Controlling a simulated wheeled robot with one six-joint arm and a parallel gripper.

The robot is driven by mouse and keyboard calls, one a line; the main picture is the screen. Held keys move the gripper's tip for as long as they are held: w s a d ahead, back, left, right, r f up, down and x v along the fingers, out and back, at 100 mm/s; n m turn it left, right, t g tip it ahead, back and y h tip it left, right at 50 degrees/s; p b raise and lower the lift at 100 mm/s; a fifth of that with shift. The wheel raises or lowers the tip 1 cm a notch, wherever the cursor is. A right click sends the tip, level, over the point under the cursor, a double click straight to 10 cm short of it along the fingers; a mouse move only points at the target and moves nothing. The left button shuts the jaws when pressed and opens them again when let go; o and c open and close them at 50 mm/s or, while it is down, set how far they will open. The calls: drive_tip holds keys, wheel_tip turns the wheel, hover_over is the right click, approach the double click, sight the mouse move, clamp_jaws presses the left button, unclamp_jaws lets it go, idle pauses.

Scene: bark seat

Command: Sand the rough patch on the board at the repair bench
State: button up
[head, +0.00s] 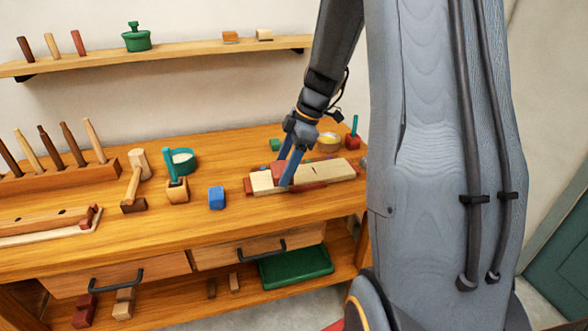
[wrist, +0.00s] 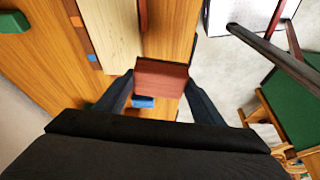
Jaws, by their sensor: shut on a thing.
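The pale board (head: 338,171) lies on the bench with red pieces along its front edge and left end. A small dark mark shows near its middle, but I cannot tell whether it is the rough patch. My gripper (head: 287,170) is over the left part of the board and shut on a reddish-brown block (head: 278,168). In the wrist view the block (wrist: 160,80) sits between the two fingertips, with the board (wrist: 108,30) beyond it. I cannot tell whether the block touches the board.
A blue block (head: 216,197) stands on the bench left of the board.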

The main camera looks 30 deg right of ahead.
drive_tip(key=shift+s+a+f+m+t, duration=0.15)
drive_tip(key=shift+a+f+m+t, duration=0.2)
drive_tip(key=shift+a+m, duration=0.4)
drive_tip(key=a+f+m+h, duration=0.1)
drive_tip(key=a+m, duration=0.1)
drive_tip(key=m, duration=0.1)
drive_tip(key=a+f+m+t+h, duration=0.1)
drive_tip(key=a+f+m, duration=0.1)
drive_tip(key=m, duration=0.1)
drive_tip(key=a+f+m+t, duration=0.1)
drive_tip(key=a+f+m, duration=0.1)
drive_tip(key=m, duration=0.1)
drive_tip(key=shift+s+a+h, duration=0.1)
drive_tip(key=shift+a+h, duration=0.05)
drive_tip(key=shift+h, duration=0.25)
drive_tip(key=a+f+m, duration=0.1)
drive_tip(key=m, duration=0.1)
drive_tip(key=a+f+m+h, duration=0.1)
drive_tip(key=m, duration=0.1)
drive_tip(key=shift+a+t, duration=0.25)
drive_tip(key=shift+a, duration=0.15)
drive_tip(key=shift+d+r, duration=0.1)
drive_tip(key=shift+d, duration=0.05)
